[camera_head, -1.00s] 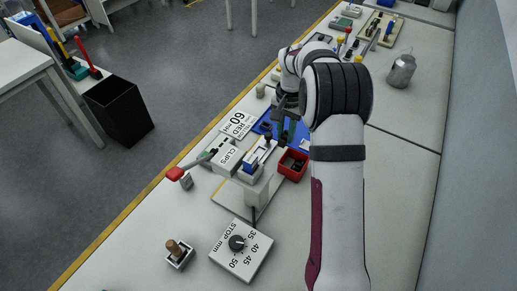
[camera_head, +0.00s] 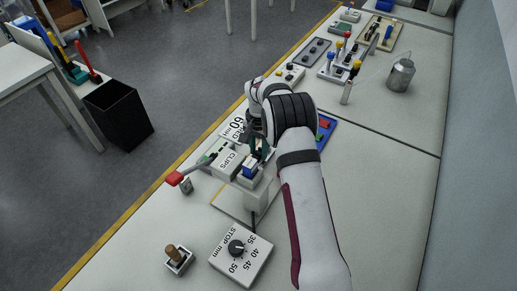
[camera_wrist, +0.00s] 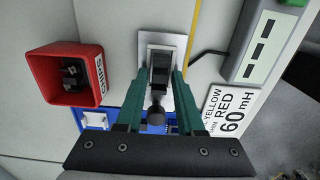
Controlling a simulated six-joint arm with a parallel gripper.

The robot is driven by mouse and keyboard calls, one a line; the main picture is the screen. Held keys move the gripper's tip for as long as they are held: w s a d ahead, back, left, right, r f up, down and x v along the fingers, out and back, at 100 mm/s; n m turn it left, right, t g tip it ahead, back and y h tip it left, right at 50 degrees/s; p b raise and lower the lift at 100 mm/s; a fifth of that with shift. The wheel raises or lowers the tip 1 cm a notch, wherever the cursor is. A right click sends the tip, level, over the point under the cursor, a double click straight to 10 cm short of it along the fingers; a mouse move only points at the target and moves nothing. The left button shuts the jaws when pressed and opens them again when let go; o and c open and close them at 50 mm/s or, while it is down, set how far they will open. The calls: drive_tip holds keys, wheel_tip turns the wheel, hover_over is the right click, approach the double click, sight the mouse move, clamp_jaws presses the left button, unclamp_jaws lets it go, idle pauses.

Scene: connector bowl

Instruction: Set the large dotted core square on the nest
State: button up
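My gripper (camera_wrist: 159,78) has two green fingers and points down at a pale square nest (camera_wrist: 181,44) in the wrist view. A black core (camera_wrist: 160,70) sits between the fingertips, and they appear closed on its sides. It is over the nest; whether it touches the nest cannot be told. Its dots do not show. A round dark knob-like shape (camera_wrist: 156,108) lies below it in the picture, between the fingers. In the head view my gripper (camera_head: 259,147) is by the blue-and-white fixture (camera_head: 250,170), and the arm hides much of it.
A red bowl (camera_wrist: 48,62) holding black pieces stands left in the wrist view. A blue tray (camera_head: 328,128) lies behind my arm. The front right bench is clear.

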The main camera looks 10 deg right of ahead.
sight(259, 152)
drive_tip(key=shift+o, duration=0.9)
drive_tip(key=s+a+r, duration=0.1)
drive_tip(key=s+r, duration=0.2)
drive_tip(key=r, duration=0.6)
drive_tip(key=s+a+r, duration=0.1)
drive_tip(key=s+r, duration=0.2)
drive_tip(key=r, duration=0.6)
drive_tip(key=s+a+r+n+y, duration=0.1)
drive_tip(key=s+r, duration=0.1)
drive_tip(key=s, duration=0.5)
drive_tip(key=s+a+r+n, duration=0.1)
drive_tip(key=s+r, duration=0.2)
drive_tip(key=s, duration=0.4)
drive_tip(key=s+a+f, duration=0.1)
drive_tip(key=s+f, duration=0.1)
drive_tip(key=s, duration=0.7)
drive_tip(key=s+a+f+n, duration=0.1)
drive_tip(key=s+a+f, duration=0.1)
drive_tip(key=s, duration=0.7)
drive_tip(key=shift+s+y, duration=0.4)
drive_tip(key=shift+o, duration=0.2)
drive_tip(key=shift+d+f, duration=0.1)
